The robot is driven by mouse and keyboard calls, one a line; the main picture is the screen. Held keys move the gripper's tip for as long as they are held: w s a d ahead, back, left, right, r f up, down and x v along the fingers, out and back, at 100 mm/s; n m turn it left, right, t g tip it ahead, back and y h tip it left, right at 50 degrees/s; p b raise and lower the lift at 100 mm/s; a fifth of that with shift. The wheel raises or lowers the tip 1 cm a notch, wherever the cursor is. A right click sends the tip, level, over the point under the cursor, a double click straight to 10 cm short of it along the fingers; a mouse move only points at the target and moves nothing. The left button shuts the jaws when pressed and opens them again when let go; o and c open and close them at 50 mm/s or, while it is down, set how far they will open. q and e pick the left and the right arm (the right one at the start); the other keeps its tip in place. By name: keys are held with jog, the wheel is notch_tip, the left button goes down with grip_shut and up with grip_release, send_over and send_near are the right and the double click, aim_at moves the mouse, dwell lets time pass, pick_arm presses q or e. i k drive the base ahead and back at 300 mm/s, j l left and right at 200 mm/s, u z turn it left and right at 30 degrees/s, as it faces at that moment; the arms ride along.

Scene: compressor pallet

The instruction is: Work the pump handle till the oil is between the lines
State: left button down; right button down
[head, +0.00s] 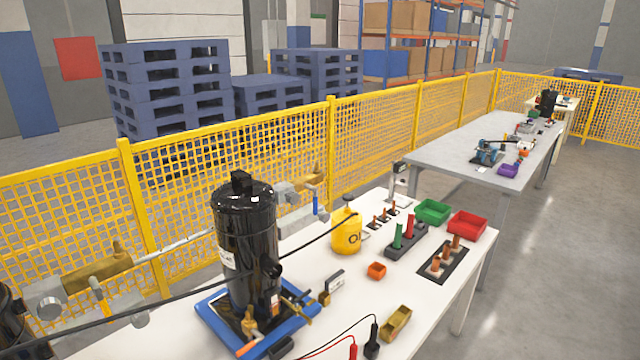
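A black upright compressor (245,240) stands on a blue-rimmed tray (213,318) on the white bench. A round black fitting sticks out of its right side, and brass fittings sit around its base. No oil level or lines can be made out at this size. A yellow oil jug (346,238) stands behind and right of the compressor. A thin black hose (185,290) runs from the jug's top across the compressor to the lower left. I cannot make out a pump handle clearly. Neither of my grippers is in view.
Red and black leads lie at the front. A yellow fence (125,190) runs behind.

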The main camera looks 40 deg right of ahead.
aim_at(348, 197)
jog(key=i+l+u, duration=0.1)
jog(key=l, duration=1.9)
jog(key=i+l+u, duration=0.15)
jog(key=l, duration=1.8)
